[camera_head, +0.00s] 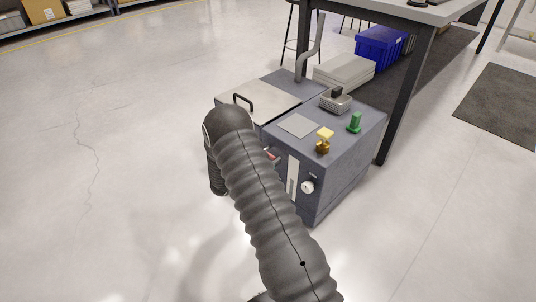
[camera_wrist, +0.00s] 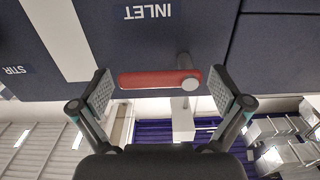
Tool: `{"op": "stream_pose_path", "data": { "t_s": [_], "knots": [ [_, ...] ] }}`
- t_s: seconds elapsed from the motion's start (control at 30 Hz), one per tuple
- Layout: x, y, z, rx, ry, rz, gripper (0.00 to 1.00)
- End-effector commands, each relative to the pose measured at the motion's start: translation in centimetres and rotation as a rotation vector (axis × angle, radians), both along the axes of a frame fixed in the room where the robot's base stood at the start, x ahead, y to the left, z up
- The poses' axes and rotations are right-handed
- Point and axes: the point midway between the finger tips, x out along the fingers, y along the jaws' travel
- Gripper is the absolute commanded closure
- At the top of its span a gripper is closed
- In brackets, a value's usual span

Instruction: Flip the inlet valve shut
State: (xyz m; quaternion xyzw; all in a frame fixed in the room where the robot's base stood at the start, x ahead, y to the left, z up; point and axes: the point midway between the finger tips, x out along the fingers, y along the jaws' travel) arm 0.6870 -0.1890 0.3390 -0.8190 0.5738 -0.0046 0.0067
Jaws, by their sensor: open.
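The inlet valve's red lever (camera_wrist: 155,80) lies crosswise in the wrist view, under the upside-down INLET label. Its silver pivot (camera_wrist: 190,84) is at the right end. My gripper (camera_wrist: 160,74) is open, one padded finger beyond each end of the lever. No contact shows, and the right finger is close to the pivot end. In the head view a small red part of the lever (camera_head: 271,155) shows on the front of the grey machine (camera_head: 345,178). My arm hides the gripper there.
The machine's top carries a yellow knob (camera_head: 324,140), a green knob (camera_head: 354,122) and a lid with a black handle (camera_head: 243,101). A white dial (camera_head: 308,187) is on its front. A table leg (camera_head: 400,100) stands close at the right. The floor at left is clear.

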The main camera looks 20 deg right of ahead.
Motion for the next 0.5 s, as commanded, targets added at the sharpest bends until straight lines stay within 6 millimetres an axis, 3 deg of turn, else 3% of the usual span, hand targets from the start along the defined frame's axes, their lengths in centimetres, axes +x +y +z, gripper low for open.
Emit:
{"op": "stream_pose_path", "data": {
  "t_s": [0.27,0.5],
  "knots": [
    [-0.4,1.4,0.0,-0.001,0.001,0.003,0.0],
    [-2.0,5.8,0.0,0.0,0.001,0.004,0.0]
  ]
}}
